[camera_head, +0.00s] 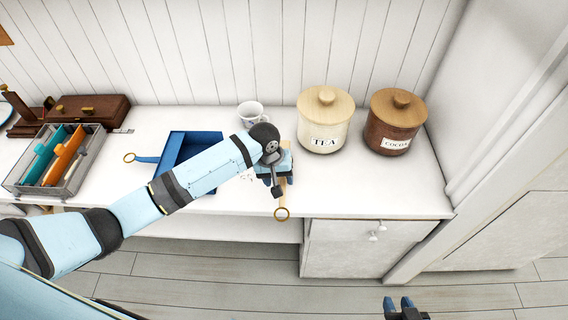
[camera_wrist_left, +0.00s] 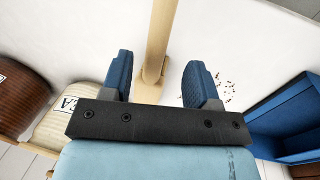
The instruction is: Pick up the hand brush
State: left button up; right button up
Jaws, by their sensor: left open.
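The hand brush shows as a pale wooden handle in the left wrist view (camera_wrist_left: 154,50), passing between the fingers without visible contact. The brush's bristles are not clearly visible. My right gripper (camera_head: 398,304) is low at the bottom of the head view, fingers apart, empty.
A blue dustpan (camera_head: 174,147) lies left of the gripper. A mug (camera_head: 250,113), a tea canister (camera_head: 324,121) and a cocoa canister (camera_head: 395,122) stand behind and to the right. A grey organiser (camera_head: 30,190) is at far left. Dark crumbs (camera_wrist_left: 226,84) lie near the brush.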

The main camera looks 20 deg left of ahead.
pick_arm(q)
jog(key=f, duration=0.1)
jog(key=d+f, duration=0.1)
jog(key=f, duration=0.1)
jog(key=w+f, duration=0.1)
jog(key=f, duration=0.1)
jog(key=shift+d, duration=0.15)
jog(key=shift+w, duration=0.1)
grip_shut()
